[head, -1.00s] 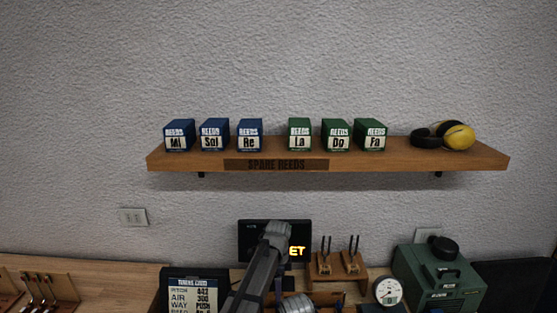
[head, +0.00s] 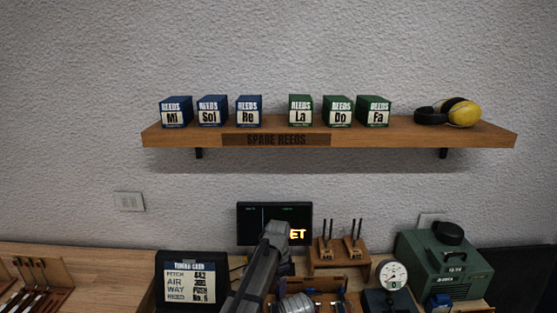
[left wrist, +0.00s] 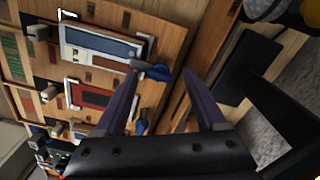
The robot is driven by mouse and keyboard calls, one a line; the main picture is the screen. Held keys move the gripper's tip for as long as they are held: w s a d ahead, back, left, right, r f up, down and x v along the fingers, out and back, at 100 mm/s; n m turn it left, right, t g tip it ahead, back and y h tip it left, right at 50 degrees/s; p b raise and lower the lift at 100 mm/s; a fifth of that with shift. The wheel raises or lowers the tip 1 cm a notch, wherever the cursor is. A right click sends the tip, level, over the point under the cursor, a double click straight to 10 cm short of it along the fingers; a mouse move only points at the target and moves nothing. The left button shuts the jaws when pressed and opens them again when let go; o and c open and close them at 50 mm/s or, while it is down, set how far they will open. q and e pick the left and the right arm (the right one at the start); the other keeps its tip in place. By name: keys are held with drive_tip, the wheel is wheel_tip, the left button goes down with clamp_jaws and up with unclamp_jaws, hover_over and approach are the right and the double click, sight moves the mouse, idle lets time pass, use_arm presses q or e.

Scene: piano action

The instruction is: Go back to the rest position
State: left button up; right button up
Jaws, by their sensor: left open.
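My left arm (head: 262,265) rises from the bottom middle of the head view, in front of the dark screen. My left gripper (left wrist: 162,78) shows in the left wrist view with its two purple fingers spread apart. Nothing is held between them. Beyond the fingers lies a wooden rack (left wrist: 160,28) with a blue-and-white panel (left wrist: 100,42) and a red panel (left wrist: 95,96). My right gripper is not in view.
A wall shelf (head: 400,136) carries blue and green reed boxes and yellow earmuffs (head: 464,113). On the bench are a tuning card (head: 192,280), a screen (head: 255,220), a wooden stand (head: 338,257), a round gauge (head: 392,274) and a green machine (head: 445,262).

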use_arm(q)
drive_tip(key=n, duration=1.2)
drive_tip(key=shift+s, duration=0.1)
idle(0.4)
